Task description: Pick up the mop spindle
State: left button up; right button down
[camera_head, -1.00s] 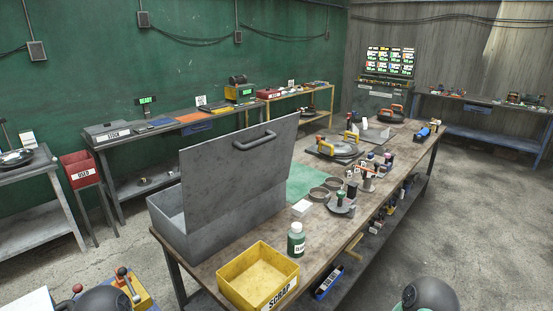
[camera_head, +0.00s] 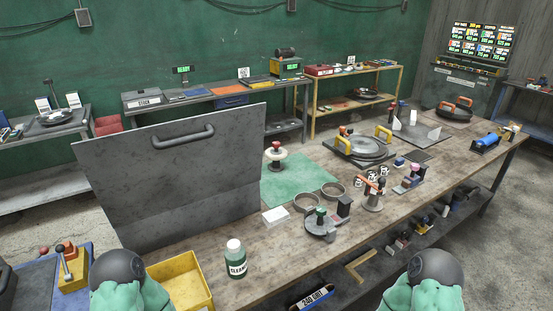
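What looks like the mop spindle (camera_head: 275,156), a white round mop with a red knob on top, stands upright on the far part of the green mat (camera_head: 300,182) on the long bench. It is just right of the raised grey lid (camera_head: 180,165), and nothing touches it from my side. Neither gripper shows. Only dark rounded, green-covered parts of my two arms appear at the bottom edge, well short of the spindle.
A green-labelled bottle (camera_head: 236,260) and a yellow bin (camera_head: 182,282) stand in front. Two rings (camera_head: 305,203), a small fixture (camera_head: 323,222) and lidded pans (camera_head: 360,149) lie to the right.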

aim_at(275, 166)
jog(key=l+u, duration=0.1)
jog(key=u, duration=0.55)
jog(key=l+u, duration=0.8)
jog(key=l, duration=0.15)
jog(key=k+l+u, duration=0.15)
jog(key=l+u, duration=0.3)
jog(key=k+l+u, duration=0.15)
jog(key=l+u, duration=0.25)
